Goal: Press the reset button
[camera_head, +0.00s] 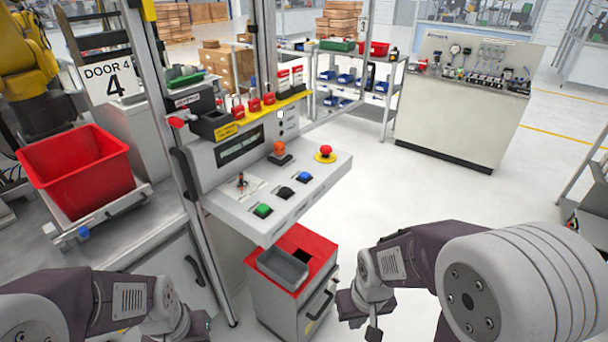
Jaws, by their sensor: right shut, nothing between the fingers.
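A grey control panel (232,196) juts out in the middle. Its sloped front carries a green button (263,210), a black button (285,192) and a blue button (304,177) in a row. I cannot read which button is labelled reset. My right gripper (372,334) is shut and empty, low in front of the panel and apart from it. My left gripper (196,326) is at the bottom edge, partly cut off; its fingers are unclear.
A red-topped cabinet (322,244) with a grey tray (283,268) stands below the panel. A red bin (78,168) sits at the left beside a metal post. A grey test bench (455,120) and shelves stand farther back.

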